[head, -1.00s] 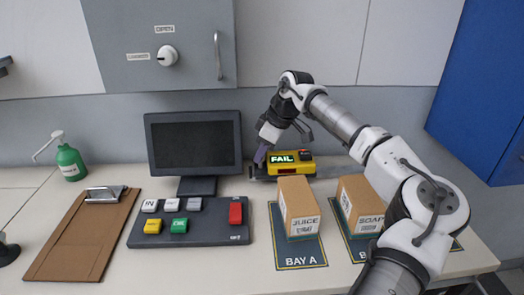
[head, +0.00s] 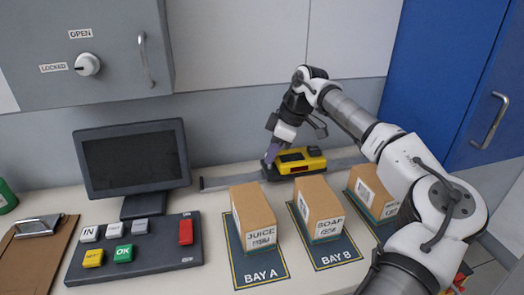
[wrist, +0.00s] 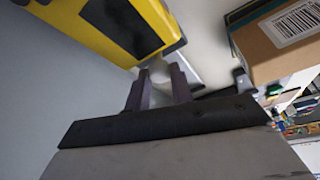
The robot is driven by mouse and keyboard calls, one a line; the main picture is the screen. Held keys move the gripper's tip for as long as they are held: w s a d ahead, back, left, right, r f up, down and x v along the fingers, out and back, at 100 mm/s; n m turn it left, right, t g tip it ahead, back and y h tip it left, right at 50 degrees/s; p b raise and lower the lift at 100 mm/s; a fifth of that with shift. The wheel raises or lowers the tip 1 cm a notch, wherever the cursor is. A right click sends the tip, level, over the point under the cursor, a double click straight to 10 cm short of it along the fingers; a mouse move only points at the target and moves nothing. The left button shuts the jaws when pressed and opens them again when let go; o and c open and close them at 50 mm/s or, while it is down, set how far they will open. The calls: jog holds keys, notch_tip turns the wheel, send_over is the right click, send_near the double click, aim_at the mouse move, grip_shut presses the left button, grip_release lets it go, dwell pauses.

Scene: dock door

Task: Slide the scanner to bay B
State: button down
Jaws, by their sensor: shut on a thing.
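The yellow and black scanner (head: 308,161) sits on a grey rail (head: 224,182) along the back of the counter, roughly behind the soap box of bay B (head: 352,255). Its display is dark. My gripper (head: 268,160) reaches down at the scanner's left end and is shut on it; the exact grip is hard to see. In the wrist view the purple fingers (wrist: 159,88) close around a small pale part beside the yellow body (wrist: 95,30).
A juice box (head: 255,215) stands on bay A (head: 262,278), a soap box (head: 318,210) on bay B. A third box (head: 372,195) at right is partly behind my arm. A monitor (head: 132,160) and button panel (head: 140,262) stand left. The rail's left end is clear.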

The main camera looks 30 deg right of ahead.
aim_at(293, 161)
jog(key=shift+d, duration=0.15)
jog(key=c, duration=1.5)
grip_release()
jog(key=b+v, duration=0.2)
jog(key=v, duration=1.1)
jog(key=shift+s+d+r, duration=0.1)
jog(key=shift+r, duration=0.25)
jog(key=shift+s+f, duration=0.1)
